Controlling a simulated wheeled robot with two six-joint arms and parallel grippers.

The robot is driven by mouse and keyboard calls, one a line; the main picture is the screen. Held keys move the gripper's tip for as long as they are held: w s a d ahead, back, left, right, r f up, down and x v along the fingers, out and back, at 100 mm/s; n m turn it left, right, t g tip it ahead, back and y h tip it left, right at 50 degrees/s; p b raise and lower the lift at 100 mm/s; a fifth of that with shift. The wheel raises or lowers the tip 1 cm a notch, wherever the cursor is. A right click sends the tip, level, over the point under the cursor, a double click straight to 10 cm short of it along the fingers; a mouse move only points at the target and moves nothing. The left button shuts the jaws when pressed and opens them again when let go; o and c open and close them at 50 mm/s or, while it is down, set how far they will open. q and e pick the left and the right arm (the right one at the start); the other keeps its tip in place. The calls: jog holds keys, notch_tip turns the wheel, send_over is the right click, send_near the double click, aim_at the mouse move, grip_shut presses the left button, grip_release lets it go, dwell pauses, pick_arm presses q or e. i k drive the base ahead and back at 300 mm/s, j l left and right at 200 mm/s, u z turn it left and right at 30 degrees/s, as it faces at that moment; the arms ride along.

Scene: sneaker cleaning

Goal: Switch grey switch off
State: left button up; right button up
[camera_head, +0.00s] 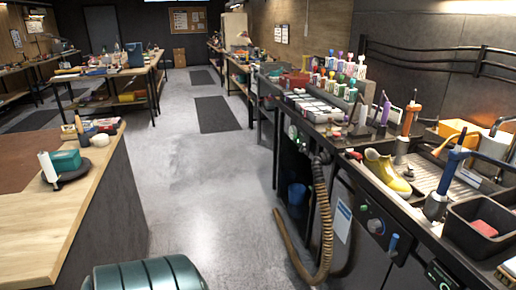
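No grey switch can be made out for certain. The front panel of the right workbench has a round dark knob (375,226) with a small green spot beside it, and a blue handle (393,243) to its right. Farther along the same front there is a small pale round fitting (292,132). These parts are too small to tell whether any is the grey switch or how it is set. Neither of my grippers is in view.
On the right bench stand a yellow shoe (386,170), a black bin (482,228) and several bottles. A ribbed hose (322,225) hangs to the floor. A wooden table (85,200) is at left, a green ribbed object (145,275) at the bottom. The aisle floor (205,175) is clear.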

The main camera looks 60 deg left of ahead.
aim_at(302, 149)
jog(key=u, duration=1.6)
